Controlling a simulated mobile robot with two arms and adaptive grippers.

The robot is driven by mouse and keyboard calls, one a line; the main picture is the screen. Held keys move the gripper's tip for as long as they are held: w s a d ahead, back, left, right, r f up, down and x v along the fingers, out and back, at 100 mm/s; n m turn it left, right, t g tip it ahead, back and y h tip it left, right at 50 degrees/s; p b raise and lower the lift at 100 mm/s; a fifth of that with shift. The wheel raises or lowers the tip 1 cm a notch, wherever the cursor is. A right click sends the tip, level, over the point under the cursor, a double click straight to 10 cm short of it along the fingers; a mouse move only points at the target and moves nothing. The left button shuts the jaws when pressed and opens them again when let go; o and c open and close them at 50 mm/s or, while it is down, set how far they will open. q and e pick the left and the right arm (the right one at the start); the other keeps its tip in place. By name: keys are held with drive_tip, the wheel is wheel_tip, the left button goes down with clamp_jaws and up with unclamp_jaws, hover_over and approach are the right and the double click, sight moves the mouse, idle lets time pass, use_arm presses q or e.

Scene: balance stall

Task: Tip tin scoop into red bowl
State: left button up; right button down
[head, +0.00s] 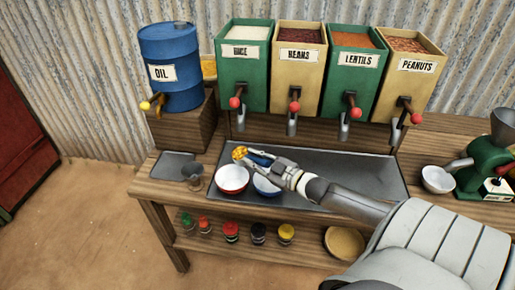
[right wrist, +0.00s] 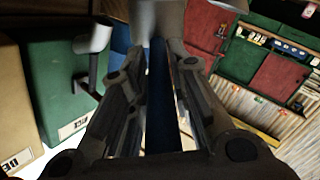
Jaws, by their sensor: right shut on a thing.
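My right gripper (head: 250,158) reaches in from the right and is shut on the tin scoop's blue handle. In the right wrist view the handle (right wrist: 160,100) runs between the fingers, and grey metal, probably the scoop's head (right wrist: 156,14), shows at the top. In the head view a yellow-orange patch (head: 240,153) shows at the scoop's end, above the back of the red bowl (head: 232,188); the scoop's tilt is hard to tell. The red bowl has a white inside and stands upright on the grey tray. My left gripper is not in view.
A blue bowl (head: 266,189) stands right of the red bowl, under my gripper. A clear cup (head: 193,177) is to the left. Spouted bins, such as the green rice bin (head: 242,75), hang behind. A white bowl (head: 437,180) and green grinder (head: 486,165) stand right.

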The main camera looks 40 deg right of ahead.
drive_tip(key=shift+a+r+n+p, duration=0.3)
drive_tip(key=shift+r+n+p, duration=0.35)
drive_tip(key=shift+n, duration=0.25)
drive_tip(key=a+n+g+h+p, duration=0.1)
drive_tip(key=a+n+h, duration=0.5)
drive_tip(key=n, duration=0.7)
drive_tip(key=shift+w+a+f+n+g+p, duration=0.3)
drive_tip(key=shift+a+n+g, duration=0.1)
drive_tip(key=shift+a, duration=0.2)
drive_tip(key=shift+a, duration=0.1)
idle(0.7)
